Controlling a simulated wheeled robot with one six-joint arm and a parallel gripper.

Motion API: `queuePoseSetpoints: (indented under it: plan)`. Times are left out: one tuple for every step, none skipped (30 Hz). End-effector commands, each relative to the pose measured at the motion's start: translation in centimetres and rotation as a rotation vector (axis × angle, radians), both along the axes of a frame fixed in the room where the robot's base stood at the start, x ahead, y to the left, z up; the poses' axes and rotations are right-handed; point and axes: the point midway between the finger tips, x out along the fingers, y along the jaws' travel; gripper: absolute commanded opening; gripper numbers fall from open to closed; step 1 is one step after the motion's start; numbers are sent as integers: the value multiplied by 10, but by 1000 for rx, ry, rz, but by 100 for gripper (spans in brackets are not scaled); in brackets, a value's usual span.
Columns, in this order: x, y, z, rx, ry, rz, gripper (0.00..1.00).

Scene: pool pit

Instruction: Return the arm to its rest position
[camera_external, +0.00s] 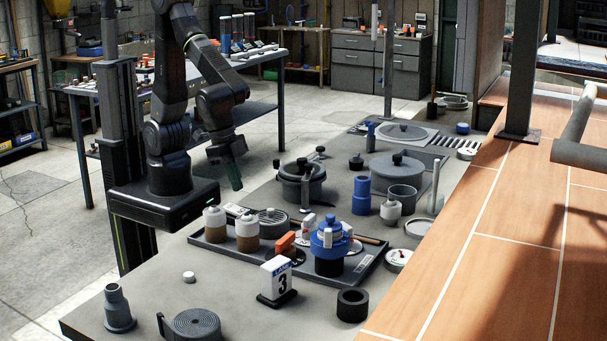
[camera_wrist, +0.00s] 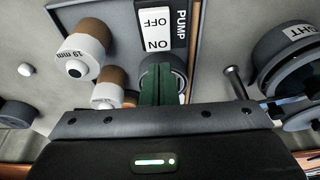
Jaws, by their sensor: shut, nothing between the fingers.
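My arm stands on a black base at the left of the grey bench and is bent, with the forearm hanging down. My gripper (camera_external: 236,183) points downward above the bench, left of the black lidded pot (camera_external: 302,183). Its green fingers are together with nothing between them. In the wrist view the green fingertips (camera_wrist: 161,80) show closed, in front of a grey round part. The pump switch (camera_wrist: 158,28), marked ON and OFF, lies just beyond them. Whether the fingers touch anything below cannot be told.
Brown-and-white bottles (camera_external: 214,223) stand in a dark tray (camera_external: 359,276) with a blue-topped black valve (camera_external: 328,248). A dark post (camera_external: 105,90) rises beside my arm.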

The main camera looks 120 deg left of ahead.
Motion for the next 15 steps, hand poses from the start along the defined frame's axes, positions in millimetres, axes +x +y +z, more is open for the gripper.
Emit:
queuePoseSetpoints:
  plan:
    - [0, 0, 12, -2, -10, 0, 0]
    - [0, 0, 18, -2, -11, 0, 0]
    - [0, 0, 26, -2, -10, 0, 0]
    - [-1, 0, 32, -2, -11, 1, 0]
    - [-1, 0, 38, -3, -10, 1, 0]
    - [-2, 0, 46, -3, -10, 1, 0]
    - [-2, 0, 52, -3, -10, 1, 0]
    - [-3, 0, 58, -3, -10, 1, 0]
    - [-3, -1, 66, -3, -10, 1, 0]
    - [-4, -1, 72, -3, -10, 0, 0]
    - [-4, 0, 78, -3, -10, 0, 0]
    - [-5, 0, 86, -3, -10, 0, 0]
    - [-5, 0, 92, -3, -10, 0, 0]
    - [-6, 0, 89, -1, -3, 0, 0]
    - [-6, 0, 77, 1, 3, 0, 0]
